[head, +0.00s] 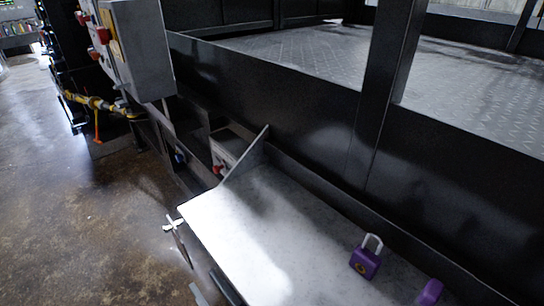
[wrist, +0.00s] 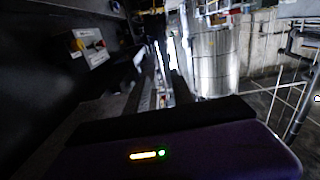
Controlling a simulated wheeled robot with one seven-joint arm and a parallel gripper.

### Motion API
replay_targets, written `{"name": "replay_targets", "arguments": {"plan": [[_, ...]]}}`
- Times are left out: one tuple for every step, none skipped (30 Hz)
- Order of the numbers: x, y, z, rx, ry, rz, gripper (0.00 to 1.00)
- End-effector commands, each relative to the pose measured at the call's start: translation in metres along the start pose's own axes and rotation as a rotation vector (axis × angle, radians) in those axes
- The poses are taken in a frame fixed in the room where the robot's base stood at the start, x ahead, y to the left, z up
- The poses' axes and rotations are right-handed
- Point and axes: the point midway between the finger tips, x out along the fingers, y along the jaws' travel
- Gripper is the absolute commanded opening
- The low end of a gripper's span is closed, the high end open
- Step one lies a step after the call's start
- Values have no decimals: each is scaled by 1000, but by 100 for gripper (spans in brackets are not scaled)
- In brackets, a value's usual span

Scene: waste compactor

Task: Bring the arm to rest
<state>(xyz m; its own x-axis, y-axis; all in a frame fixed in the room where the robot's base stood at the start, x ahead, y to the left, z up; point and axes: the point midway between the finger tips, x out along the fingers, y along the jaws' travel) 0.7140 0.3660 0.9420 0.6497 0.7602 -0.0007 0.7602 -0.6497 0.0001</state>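In the head view, neither my arm nor my gripper can be made out. In the wrist view, a dark purple body with a small lit orange and green indicator fills the bottom edge; I cannot tell for sure what it is. No gripper fingers can be made out beyond it, and the picture is dark and blurred.
A grey shelf (head: 245,225) runs along the black machine wall (head: 285,100). A purple padlock (head: 365,262) and another purple item (head: 430,291) lie on it. A grey control box (head: 140,50) stands upper left. Open floor (head: 60,210) lies left. The wrist view shows a metal drum (wrist: 214,58).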

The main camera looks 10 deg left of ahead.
Motion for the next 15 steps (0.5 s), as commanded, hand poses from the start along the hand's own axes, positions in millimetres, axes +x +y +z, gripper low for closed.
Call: {"name": "replay_targets", "arguments": {"plan": [[-2,2,2,1,-3,5,29],[-5,3,3,3,-6,11,29],[-11,7,8,7,-12,25,29],[-17,11,12,9,-19,40,29],[-25,17,17,13,-28,58,29],[-38,24,24,19,-39,89,29],[-50,31,29,25,-49,115,29],[-63,38,35,30,-61,144,29],[-83,47,43,38,-75,186,29],[-98,53,48,45,-87,217,29],[-113,59,53,49,-96,249,29],[-133,66,58,56,-108,290,29],[-148,71,61,60,-117,321,29],[-163,74,64,65,-126,350,29],[-184,80,66,70,-136,390,29]]}}
